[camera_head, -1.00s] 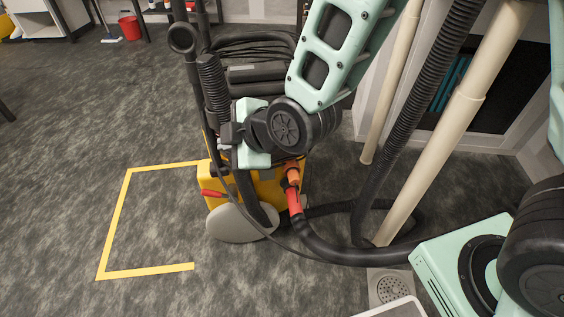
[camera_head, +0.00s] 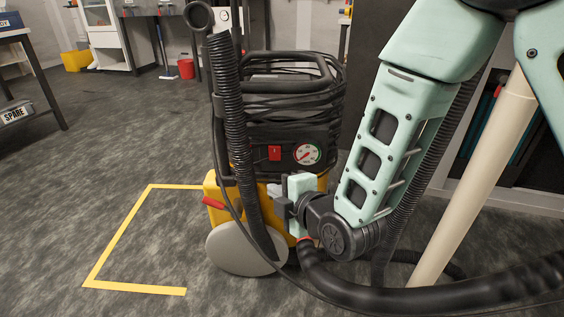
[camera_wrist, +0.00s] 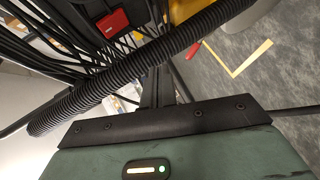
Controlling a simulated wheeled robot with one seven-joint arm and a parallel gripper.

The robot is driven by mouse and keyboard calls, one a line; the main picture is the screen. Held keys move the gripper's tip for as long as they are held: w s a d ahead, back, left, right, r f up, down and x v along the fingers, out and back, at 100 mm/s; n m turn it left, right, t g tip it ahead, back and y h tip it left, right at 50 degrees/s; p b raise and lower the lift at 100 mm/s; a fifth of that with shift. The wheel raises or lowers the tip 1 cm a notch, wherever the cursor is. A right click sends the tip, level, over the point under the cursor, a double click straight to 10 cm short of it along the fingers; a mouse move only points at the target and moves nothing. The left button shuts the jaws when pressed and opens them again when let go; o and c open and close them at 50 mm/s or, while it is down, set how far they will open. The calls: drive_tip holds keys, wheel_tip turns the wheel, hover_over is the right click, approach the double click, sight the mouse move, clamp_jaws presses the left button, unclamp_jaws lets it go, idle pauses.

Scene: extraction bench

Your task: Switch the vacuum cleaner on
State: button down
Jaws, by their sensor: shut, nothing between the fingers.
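The vacuum cleaner (camera_head: 262,130) stands upright, with a yellow lower body, a black top and a grey wheel. A red switch (camera_head: 275,153) sits on its black front panel, left of a round gauge (camera_head: 307,154). I cannot tell its on or off position. In the wrist view the red switch (camera_wrist: 112,22) shows at the upper left, beyond a black ribbed hose (camera_wrist: 150,62). My gripper (camera_head: 276,194) is shut and empty, below the switch in the head view and close to the cleaner's front. Its fingertips are small and partly hidden by the hose in the wrist view.
The ribbed hose (camera_head: 235,120) rises along the cleaner's left front. A thick black hose (camera_head: 400,294) runs right along the floor. A beige pipe (camera_head: 470,185) stands at right. Yellow tape (camera_head: 110,243) marks clear floor at left.

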sight(273, 155)
idle(0.3)
drive_tip(key=shift+w+d+r+p, duration=0.1)
drive_tip(key=shift+w+r+p, duration=0.2)
drive_tip(key=shift+w, duration=1.15)
drive_tip(key=shift+w+d+r+p, duration=0.15)
drive_tip(key=shift+w+p, duration=0.2)
drive_tip(key=shift+w, duration=1.1)
drive_tip(key=shift+w+r+p, duration=0.25)
drive_tip(key=shift+w+p, duration=0.05)
drive_tip(key=shift+w, duration=1.15)
drive_tip(key=shift+w, duration=0.1)
drive_tip(key=shift+w+r, duration=0.1)
drive_tip(key=shift+w, duration=0.2)
drive_tip(key=shift+w+d+r, duration=0.15)
drive_tip(key=shift+w, duration=0.2)
